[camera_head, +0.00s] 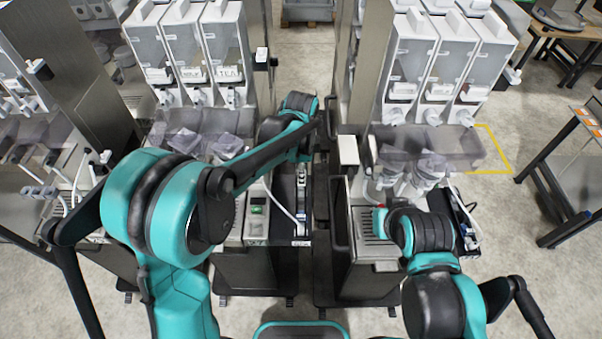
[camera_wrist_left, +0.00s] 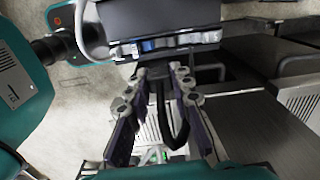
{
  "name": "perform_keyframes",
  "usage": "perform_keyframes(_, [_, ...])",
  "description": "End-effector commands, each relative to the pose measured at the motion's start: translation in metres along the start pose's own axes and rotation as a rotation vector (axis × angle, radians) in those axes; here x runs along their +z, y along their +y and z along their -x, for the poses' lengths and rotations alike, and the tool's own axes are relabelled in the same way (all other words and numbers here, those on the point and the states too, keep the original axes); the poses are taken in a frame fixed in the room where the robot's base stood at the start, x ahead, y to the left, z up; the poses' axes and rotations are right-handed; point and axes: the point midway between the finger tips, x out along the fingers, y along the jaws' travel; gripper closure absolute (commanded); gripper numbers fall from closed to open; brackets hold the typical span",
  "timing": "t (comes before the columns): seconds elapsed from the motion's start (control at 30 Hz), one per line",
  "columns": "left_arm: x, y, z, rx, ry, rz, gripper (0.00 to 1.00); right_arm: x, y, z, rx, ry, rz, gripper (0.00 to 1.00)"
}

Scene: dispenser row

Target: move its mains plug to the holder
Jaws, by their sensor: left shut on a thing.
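My left gripper (camera_wrist_left: 162,84) is shut on a dark mains plug (camera_wrist_left: 159,80) in the left wrist view, with the plug between its two fingertips. A black cable (camera_wrist_left: 182,128) hangs from the plug in a loop between the fingers. Just beyond the fingertips is a pale strip with blue parts (camera_wrist_left: 165,43); I cannot tell whether the plug touches it, or whether it is the holder. In the head view my left arm reaches in between the dispensers, and its fingers are hard to make out. My right arm is at the right machine; its fingers are hidden.
Dispensers with clear bins (camera_head: 215,55) stand at the left and more (camera_head: 440,60) at the right. A narrow tray with a pale strip (camera_head: 301,190) lies between the machines. A white cable (camera_head: 283,205) runs beside it. A table (camera_head: 585,125) stands far right.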

Motion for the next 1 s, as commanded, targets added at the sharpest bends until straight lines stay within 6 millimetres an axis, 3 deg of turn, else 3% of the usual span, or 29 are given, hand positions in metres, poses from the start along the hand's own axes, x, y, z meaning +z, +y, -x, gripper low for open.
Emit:
perform_keyframes(0.17, [0.000, -0.005, -0.007, 0.000, 0.000, 0.246, 1.00, 0.001, 0.000, -0.002, 0.000, 0.000, 0.000, 1.00])
perform_keyframes(1.0, [-0.003, -0.038, -0.053, 0.000, 0.000, 2.054, 1.00, 0.007, 0.000, -0.010, 0.000, 0.000, 0.000, 1.00])
